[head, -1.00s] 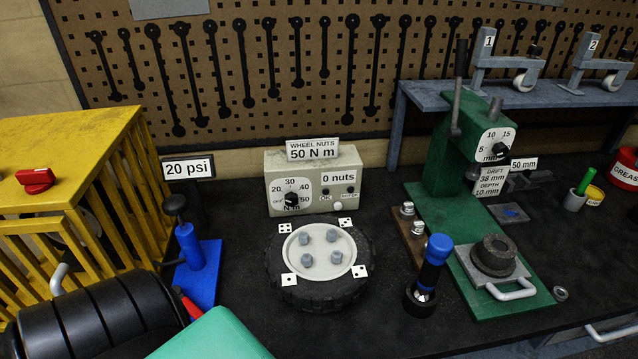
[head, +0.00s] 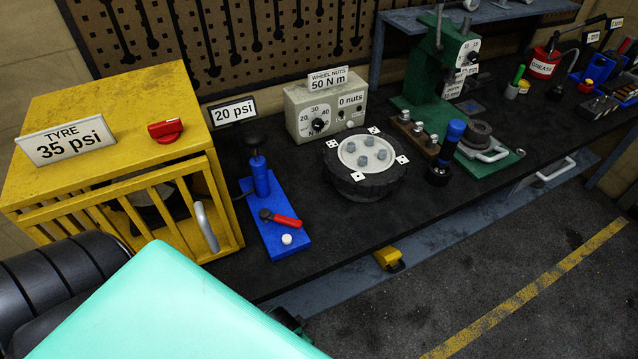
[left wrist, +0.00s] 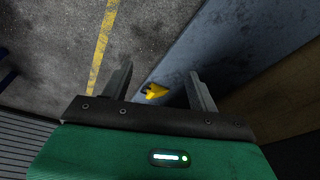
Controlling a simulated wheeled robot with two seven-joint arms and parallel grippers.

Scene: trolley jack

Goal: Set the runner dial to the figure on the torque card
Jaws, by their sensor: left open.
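The beige runner box (head: 296,124) stands at the back of the bench. Its dial (head: 318,125) has a black knob on a white face with figures from 20 up; I cannot tell exactly where the knob points. The torque card (head: 328,79) on top of the box reads "WHEEL NUTS 50 N m". My left gripper (left wrist: 160,72) is open and empty in the left wrist view, over the bench's front edge and the floor, away from the dial. My right gripper is not in view.
A yellow cage (head: 110,95) with a "TYRE 35 psi" card stands at left. A blue pump (head: 272,215) and a small wheel (head: 366,190) stand in front of the box. A green press (head: 430,85) is right of it.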

